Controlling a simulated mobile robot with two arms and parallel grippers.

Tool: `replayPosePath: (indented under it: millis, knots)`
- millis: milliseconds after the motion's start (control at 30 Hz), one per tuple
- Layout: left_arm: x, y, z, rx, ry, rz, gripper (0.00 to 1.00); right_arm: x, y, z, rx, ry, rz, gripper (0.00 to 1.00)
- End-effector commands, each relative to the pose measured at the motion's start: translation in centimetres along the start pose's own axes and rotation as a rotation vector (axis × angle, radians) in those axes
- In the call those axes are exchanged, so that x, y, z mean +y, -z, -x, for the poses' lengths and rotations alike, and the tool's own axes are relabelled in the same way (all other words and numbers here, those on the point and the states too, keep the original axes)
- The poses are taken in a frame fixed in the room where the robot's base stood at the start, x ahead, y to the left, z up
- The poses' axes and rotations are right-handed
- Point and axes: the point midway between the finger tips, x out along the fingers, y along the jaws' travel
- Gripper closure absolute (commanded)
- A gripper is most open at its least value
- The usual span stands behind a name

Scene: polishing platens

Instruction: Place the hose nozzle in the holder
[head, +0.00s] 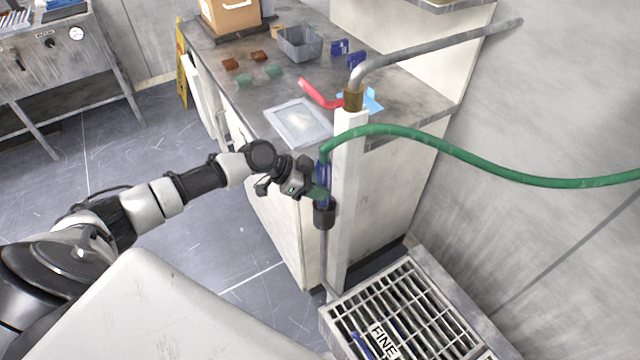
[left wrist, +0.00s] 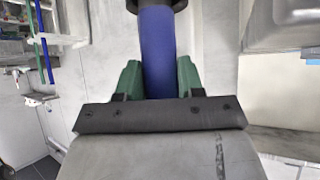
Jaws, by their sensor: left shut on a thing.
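The blue hose nozzle (head: 322,171) hangs upright at the end of the green hose (head: 440,143), beside a pale post. My left gripper (head: 319,192) is shut on the nozzle. In the left wrist view the blue nozzle (left wrist: 158,50) stands between the green fingertips (left wrist: 158,80), with a dark ring (left wrist: 155,4) at the top edge. The black cup-shaped holder (head: 324,215) is on a thin rod directly below the gripper. The nozzle's lower end meets the holder's mouth; the fingers partly hide how deep it sits. My right gripper is out of view.
A grey worktop (head: 222,57) behind holds a grey bin (head: 298,43), a cardboard box (head: 230,14) and small blocks. A bent metal pipe (head: 430,45) tops the post (head: 346,190). A grated basin (head: 405,310) marked FINE is below. Open floor lies left.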

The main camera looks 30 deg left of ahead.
Motion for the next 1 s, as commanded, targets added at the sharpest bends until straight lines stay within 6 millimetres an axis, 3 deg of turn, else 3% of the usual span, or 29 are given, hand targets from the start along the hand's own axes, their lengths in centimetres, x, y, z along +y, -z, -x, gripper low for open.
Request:
replayPosePath:
  millis: [100, 533, 567, 700, 1000]
  knots:
    - [-0.21, -0.14, -0.58, 0.002, 0.002, 0.000, 0.93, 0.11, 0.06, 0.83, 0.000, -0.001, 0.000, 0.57]
    - [-0.23, -0.78, -1.07, 0.002, 0.002, -0.002, 0.93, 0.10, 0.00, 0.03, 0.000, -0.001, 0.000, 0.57]
    - [-0.21, -0.69, -0.97, 0.001, 0.001, -0.001, 0.58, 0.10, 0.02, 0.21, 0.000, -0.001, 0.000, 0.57]
    - [-0.21, -0.66, -0.95, 0.001, 0.001, -0.001, 0.37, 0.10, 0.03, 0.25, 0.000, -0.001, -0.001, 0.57]
    - [-0.23, -0.49, -0.81, 0.001, 0.001, -0.001, 0.37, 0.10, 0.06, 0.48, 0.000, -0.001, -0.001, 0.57]
